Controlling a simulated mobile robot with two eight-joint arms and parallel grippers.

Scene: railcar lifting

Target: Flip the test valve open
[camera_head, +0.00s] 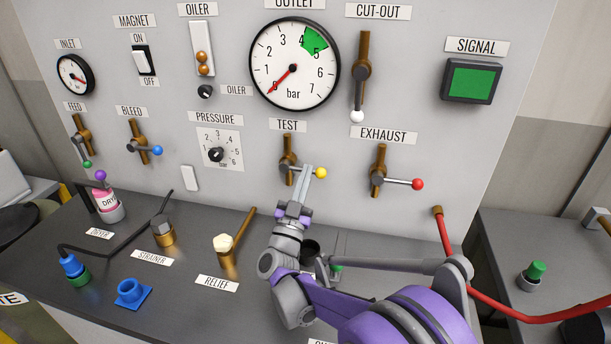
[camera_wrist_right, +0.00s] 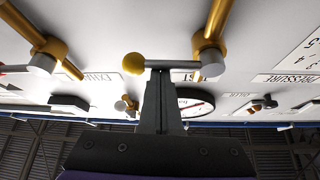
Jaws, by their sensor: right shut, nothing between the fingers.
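The test valve (camera_head: 287,160) is a brass pipe on the grey panel below the TEST label (camera_head: 288,126). Its lever points right, about level, and ends in a yellow knob (camera_head: 321,173). In the right wrist view the yellow knob (camera_wrist_right: 134,63), the grey lever (camera_wrist_right: 172,64) and the brass valve body (camera_wrist_right: 208,48) show close up. My right gripper (camera_head: 306,170) is shut and empty, its fingertips at the lever between hub and knob. In the wrist view the fingertips (camera_wrist_right: 160,74) sit right at the lever; I cannot tell if they touch. My left gripper is not in view.
The exhaust valve (camera_head: 378,171) with a red knob (camera_head: 418,184) is close on the right. The cut-out lever (camera_head: 358,92) hangs down above. The outlet gauge (camera_head: 294,66) reads near zero. The relief valve (camera_head: 226,248) and strainer (camera_head: 163,232) stand on the bench at left.

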